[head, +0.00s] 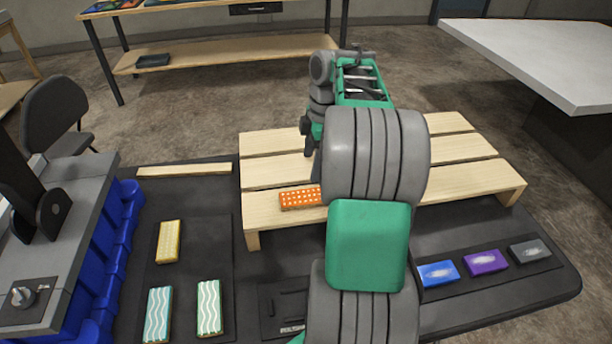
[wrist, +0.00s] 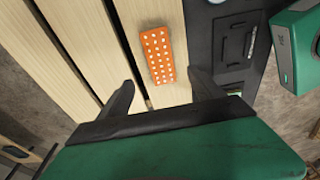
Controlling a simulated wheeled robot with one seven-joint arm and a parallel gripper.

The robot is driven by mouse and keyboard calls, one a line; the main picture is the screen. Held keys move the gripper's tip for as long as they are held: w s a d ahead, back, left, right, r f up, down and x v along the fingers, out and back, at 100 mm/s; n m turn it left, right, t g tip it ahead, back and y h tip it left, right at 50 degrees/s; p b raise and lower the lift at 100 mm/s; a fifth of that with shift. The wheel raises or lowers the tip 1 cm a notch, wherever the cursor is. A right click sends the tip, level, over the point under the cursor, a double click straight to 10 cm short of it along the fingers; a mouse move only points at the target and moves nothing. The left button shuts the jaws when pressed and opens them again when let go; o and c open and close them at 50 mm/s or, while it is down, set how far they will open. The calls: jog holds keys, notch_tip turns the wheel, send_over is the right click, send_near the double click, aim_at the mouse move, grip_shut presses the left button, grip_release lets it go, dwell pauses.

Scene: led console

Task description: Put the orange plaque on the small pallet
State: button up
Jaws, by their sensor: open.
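The orange plaque (head: 300,198) with white dots lies flat on the front slat of the small wooden pallet (head: 270,173), left of my arm. In the wrist view the plaque (wrist: 158,55) rests on the slat of the pallet (wrist: 88,40), ahead of the fingertips and apart from them. My gripper (wrist: 160,92) is open and empty, with its two dark fingers spread to either side of the plaque's near end. In the head view my gripper (head: 310,145) is partly hidden by my own wrist, above the pallet.
A yellow plaque (head: 168,241) and two wavy-striped plaques (head: 158,314) (head: 209,308) lie on a dark mat at left. Blue (head: 438,273), purple (head: 485,261) and grey (head: 530,250) blocks lie at right. Blue bins (head: 107,240) line the left edge. The pallet's right part is clear.

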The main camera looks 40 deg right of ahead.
jog(key=s+a+r+m+t+h, duration=0.15)
jog(key=a+m, duration=0.25)
jog(key=a, duration=0.6)
jog(key=s+a+m+y, duration=0.1)
jog(key=s+a+m, duration=0.25)
jog(key=a, duration=0.75)
jog(key=s+a+f+m+t+h, duration=0.1)
jog(key=s+a+f+m, duration=0.3)
jog(key=s+m, duration=0.1)
jog(key=shift+s+a+f, duration=0.2)
jog(key=shift+s+a, duration=0.05)
jog(key=shift+s, duration=0.5)
